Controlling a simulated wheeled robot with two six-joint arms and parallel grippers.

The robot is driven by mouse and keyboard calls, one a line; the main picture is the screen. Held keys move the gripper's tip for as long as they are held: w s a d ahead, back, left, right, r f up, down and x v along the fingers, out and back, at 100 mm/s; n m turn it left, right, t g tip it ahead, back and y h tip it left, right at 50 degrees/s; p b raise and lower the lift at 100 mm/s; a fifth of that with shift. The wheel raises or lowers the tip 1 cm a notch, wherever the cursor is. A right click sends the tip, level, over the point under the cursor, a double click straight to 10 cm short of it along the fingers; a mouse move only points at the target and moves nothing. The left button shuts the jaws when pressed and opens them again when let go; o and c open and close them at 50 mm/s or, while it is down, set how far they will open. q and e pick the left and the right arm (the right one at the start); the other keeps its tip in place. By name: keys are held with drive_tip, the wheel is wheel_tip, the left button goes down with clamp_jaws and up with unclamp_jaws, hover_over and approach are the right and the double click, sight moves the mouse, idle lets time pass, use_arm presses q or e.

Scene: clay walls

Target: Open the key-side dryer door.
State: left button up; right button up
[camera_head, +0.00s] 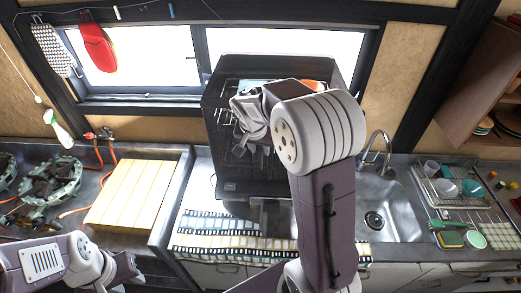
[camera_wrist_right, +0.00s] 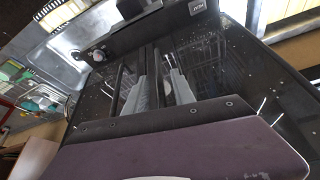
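The dryer (camera_head: 212,100) is a black box with a dark glassy front and racks inside, standing on the counter before the window. Its door front (camera_wrist_right: 240,70) fills much of the right wrist view and looks shut; a small label marks its lower corner. My right gripper (camera_head: 250,120) is in front of the upper left of the door in the head view. My left gripper (camera_head: 128,268) is low at the left, away from the dryer. No key is visible.
A sink with a faucet (camera_head: 376,150) lies right of the dryer, then a dish rack (camera_head: 450,185). A patterned mat (camera_head: 215,235) lies in front. A yellow board (camera_head: 135,195) and a gas stove (camera_head: 45,185) are at the left. My right arm hides part of the dryer.

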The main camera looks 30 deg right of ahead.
sight(261, 151)
drive_tip(key=x, duration=0.4)
drive_tip(key=shift+s+d+f+p, duration=0.1)
drive_tip(key=shift+d+p, duration=0.25)
drive_tip(key=shift+p, duration=0.05)
drive_tip(key=shift+a, duration=0.25)
clamp_jaws()
drive_tip(key=shift+w, duration=0.2)
idle(0.5)
